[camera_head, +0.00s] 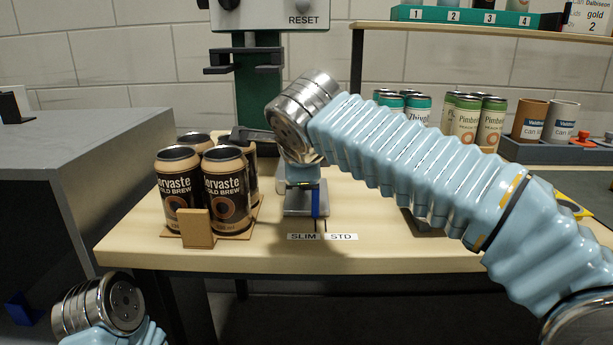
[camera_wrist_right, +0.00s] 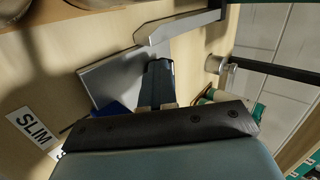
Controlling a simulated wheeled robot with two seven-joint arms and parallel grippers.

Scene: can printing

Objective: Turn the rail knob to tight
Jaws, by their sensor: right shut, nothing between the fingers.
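The grey metal fixture (camera_head: 304,204) stands on the wooden table behind the SLIM and STD labels, with a blue strip (camera_head: 316,203) on its front. In the right wrist view its grey plate (camera_wrist_right: 112,75) lies beside the SLIM label (camera_wrist_right: 30,128). My right gripper's dark fingers (camera_wrist_right: 158,72) are shut and empty, over the edge of the plate. In the head view my right wrist mostly hides that gripper.
Several brown cold brew cans (camera_head: 228,190) stand in a holder (camera_head: 198,228) on the left. A dark green press column (camera_head: 258,95) rises behind. The table's front strip (camera_head: 400,258) is clear.

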